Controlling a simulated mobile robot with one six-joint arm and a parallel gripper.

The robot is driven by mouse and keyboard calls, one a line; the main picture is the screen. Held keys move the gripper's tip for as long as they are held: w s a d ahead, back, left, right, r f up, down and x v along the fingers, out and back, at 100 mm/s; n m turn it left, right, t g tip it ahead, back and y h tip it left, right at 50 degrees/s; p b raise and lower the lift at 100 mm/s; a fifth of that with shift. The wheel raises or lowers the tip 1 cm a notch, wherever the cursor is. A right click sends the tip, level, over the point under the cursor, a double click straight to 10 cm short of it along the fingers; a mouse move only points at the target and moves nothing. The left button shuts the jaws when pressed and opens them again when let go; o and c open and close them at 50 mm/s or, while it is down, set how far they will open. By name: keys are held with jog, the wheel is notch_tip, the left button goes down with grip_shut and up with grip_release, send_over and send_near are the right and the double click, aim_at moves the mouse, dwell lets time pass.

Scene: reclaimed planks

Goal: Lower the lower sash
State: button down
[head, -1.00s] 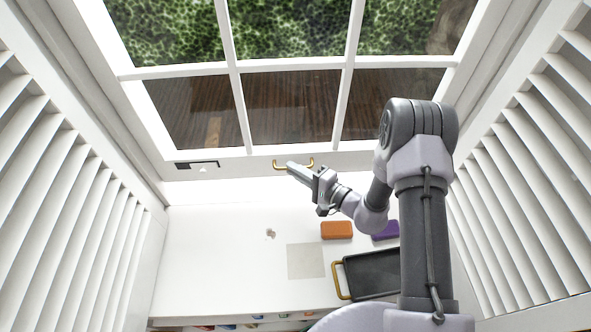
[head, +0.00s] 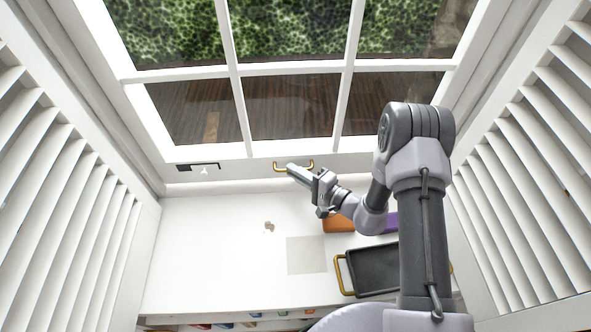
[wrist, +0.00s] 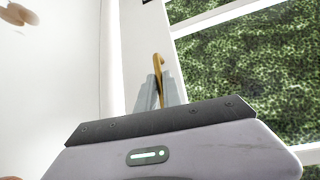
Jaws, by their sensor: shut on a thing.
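The lower sash (head: 235,151) is white-framed with dark panes below and green foliage behind the upper ones. A brass handle (head: 278,167) is fixed on its bottom rail. My gripper (head: 292,168) reaches the handle from the right and is shut on it. In the wrist view the brass handle (wrist: 157,70) rises between the two grey fingers of my gripper (wrist: 159,95). A narrow bright strip shows between the sash's bottom rail and the sill (head: 215,240). Part of the handle is hidden by the fingers.
A small object (head: 268,227) lies left. White louvred shutters (head: 65,210) (head: 525,180) flank both sides.

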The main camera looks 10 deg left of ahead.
notch_tip(320, 180, down, 3)
jog(key=shift+r+b, duration=0.1)
jog(key=shift+b, duration=0.35)
jog(key=shift+s+r, duration=0.1)
jog(key=shift+s, duration=0.1)
jog(key=c, duration=1.5)
grip_release()
jog(key=shift+w, duration=0.15)
jog(key=shift+d+r+p, duration=0.15)
jog(key=shift+d+p, duration=0.1)
jog(key=shift+p, duration=0.05)
jog(key=p+v, duration=0.4)
jog(key=v, duration=1.3)
